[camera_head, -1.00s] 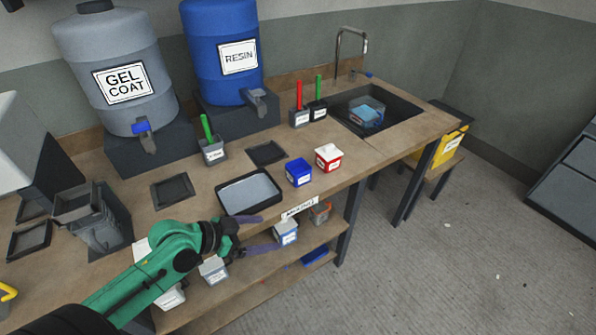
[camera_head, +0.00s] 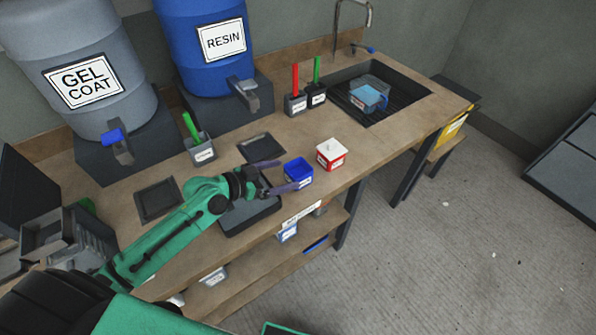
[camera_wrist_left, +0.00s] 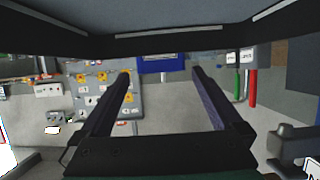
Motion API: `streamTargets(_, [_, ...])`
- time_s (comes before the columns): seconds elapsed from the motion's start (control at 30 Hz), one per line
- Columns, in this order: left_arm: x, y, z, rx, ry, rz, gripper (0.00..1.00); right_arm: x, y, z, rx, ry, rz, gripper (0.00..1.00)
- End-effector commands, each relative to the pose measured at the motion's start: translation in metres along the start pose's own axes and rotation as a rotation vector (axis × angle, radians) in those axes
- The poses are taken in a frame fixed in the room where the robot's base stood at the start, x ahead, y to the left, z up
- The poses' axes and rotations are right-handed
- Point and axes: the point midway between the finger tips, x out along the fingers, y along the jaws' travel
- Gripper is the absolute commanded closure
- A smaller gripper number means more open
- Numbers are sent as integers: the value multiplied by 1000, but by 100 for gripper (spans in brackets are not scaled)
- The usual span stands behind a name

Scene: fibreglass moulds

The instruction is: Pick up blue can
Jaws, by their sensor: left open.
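The small blue can (camera_head: 298,174), open-topped with a white label, stands on the wooden workbench near its front edge. It also shows at the top of the upside-down left wrist view (camera_wrist_left: 163,64), between the finger lines. My left gripper (camera_head: 283,175) is open and empty. Its two purple fingers point at the can from the left, one towards its back side and one towards its front side. I cannot tell whether they touch it. My right gripper is not in view.
A red-and-white can (camera_head: 331,154) stands just right of the blue can. A dark tray (camera_head: 249,217) lies under my left arm. Brush holders (camera_head: 305,102) and a sink (camera_head: 398,108) are behind. Bare bench top (camera_head: 375,150) lies to the right.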

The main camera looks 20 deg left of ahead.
Motion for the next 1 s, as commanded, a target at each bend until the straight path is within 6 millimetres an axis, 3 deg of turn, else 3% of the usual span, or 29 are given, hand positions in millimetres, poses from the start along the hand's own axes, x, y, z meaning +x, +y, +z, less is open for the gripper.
streamTargets(0.2, [27,-1,-3,-3,1,1,0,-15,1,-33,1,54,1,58])
streamTargets(0.4, [61,-3,0,-1,0,0,0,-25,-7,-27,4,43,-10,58])
streamTargets(0.63, [67,-2,4,1,-2,1,0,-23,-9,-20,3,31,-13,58])
streamTargets(0.67, [66,-2,4,1,-2,1,4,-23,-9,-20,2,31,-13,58])
streamTargets(0.87, [66,-3,3,1,-1,1,80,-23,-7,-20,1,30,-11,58])
streamTargets(0.9, [66,-3,2,1,0,0,86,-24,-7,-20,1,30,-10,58])
streamTargets(1.0, [66,-3,2,1,0,0,86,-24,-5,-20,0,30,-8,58])
